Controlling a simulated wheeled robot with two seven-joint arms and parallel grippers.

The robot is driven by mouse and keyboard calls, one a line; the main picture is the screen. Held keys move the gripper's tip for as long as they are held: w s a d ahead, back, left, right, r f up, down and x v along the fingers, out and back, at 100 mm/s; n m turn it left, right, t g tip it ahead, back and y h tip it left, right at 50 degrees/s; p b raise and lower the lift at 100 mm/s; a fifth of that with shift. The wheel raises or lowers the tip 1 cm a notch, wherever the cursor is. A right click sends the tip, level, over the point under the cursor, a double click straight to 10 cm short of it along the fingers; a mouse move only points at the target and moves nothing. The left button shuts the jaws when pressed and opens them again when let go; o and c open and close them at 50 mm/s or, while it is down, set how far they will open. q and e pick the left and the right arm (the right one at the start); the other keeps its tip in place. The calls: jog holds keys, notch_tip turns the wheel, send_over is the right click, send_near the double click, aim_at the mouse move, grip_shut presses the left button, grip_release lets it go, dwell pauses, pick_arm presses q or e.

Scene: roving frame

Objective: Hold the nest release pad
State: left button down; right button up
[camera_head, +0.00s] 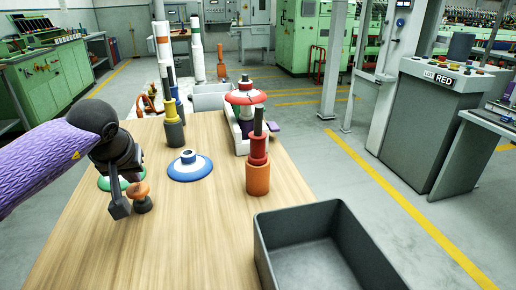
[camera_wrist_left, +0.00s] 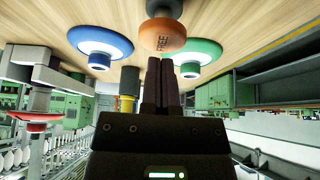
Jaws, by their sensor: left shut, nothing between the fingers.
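An orange mushroom-shaped pad (camera_head: 138,189) on a dark base stands at the left of the wooden table. In the left wrist view the pad (camera_wrist_left: 162,36) carries the word "FREE", and I take it for the nest release pad. My left gripper (camera_wrist_left: 161,64) is shut and empty, its fingertips right at the pad's edge. I cannot tell whether they touch it. In the head view my left gripper (camera_head: 122,204) is beside the pad, on its left. My right gripper is out of view.
A blue-and-white disc (camera_head: 190,168) and a partly hidden green disc (camera_wrist_left: 196,54) are close by. A red-and-orange stepped post (camera_head: 258,174) and a grey bin (camera_head: 267,252) stand to the right. A white fixture (camera_head: 236,133) holds a stack behind. The table's front left is clear.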

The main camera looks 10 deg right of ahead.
pick_arm(q)
jog(key=shift+f, duration=0.45)
jog(key=shift+f+b, duration=0.3)
jog(key=shift+f, duration=0.6)
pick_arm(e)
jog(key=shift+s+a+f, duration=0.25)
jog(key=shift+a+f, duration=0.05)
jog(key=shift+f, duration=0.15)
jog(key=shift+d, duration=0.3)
